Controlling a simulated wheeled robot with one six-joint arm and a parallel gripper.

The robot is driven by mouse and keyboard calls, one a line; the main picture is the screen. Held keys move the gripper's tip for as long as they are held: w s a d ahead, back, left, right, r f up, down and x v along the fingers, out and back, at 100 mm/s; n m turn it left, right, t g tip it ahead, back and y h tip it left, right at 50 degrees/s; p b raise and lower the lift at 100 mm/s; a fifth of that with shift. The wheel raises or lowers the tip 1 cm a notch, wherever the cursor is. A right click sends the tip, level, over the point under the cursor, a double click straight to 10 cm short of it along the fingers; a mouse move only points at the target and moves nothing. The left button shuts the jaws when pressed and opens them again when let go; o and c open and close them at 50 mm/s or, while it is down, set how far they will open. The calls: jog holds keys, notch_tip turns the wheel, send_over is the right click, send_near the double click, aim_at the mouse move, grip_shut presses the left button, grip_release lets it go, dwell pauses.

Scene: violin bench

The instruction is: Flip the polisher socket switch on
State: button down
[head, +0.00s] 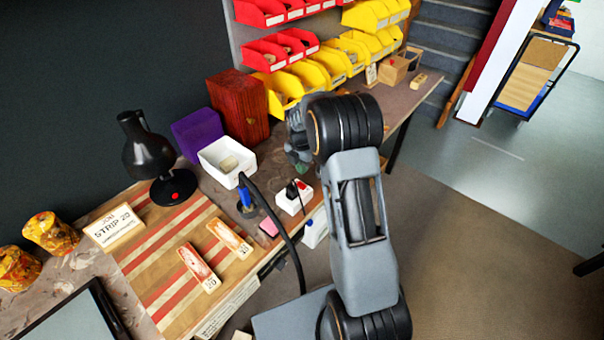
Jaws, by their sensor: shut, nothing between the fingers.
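A white socket box (292,203) sits near the bench's front edge, with a black plug (292,189) in its top and a small red switch (302,185) beside the plug. Whether the switch is on or off is too small to tell. My gripper (301,166) is shut and empty, pointing down over the bench just behind the socket box and apart from it. My wrist partly hides the gripper. A blue-handled tool (245,198) with a thick black cable stands left of the socket box.
A white tray (228,172), purple box (196,136) and dark red box (238,106) stand behind. A black lamp (150,155) stands left, beside a striped board (160,250). A second white box (315,230) is at the front edge. Red and yellow bins (310,72) line the back.

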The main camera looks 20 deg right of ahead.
notch_tip(320, 180, up, 7)
jog(key=shift+s+d, duration=0.25)
jog(key=shift+s, duration=0.15)
jog(key=shift+f, duration=0.1)
dwell(0.3)
jog(key=s+a+r+m+t, duration=0.1)
jog(key=s+a+r+m, duration=0.2)
jog(key=s+m, duration=0.4)
jog(key=s+a+r+m+t, duration=0.2)
jog(key=s+m, duration=0.6)
jog(key=s+a+r+m+t, duration=0.1)
jog(key=s+a+r+m, duration=0.2)
jog(key=s+m, duration=0.4)
jog(key=shift+s+a+r+m+t, duration=0.15)
jog(key=shift+a+r+m+t, duration=0.2)
jog(key=shift+m, duration=0.35)
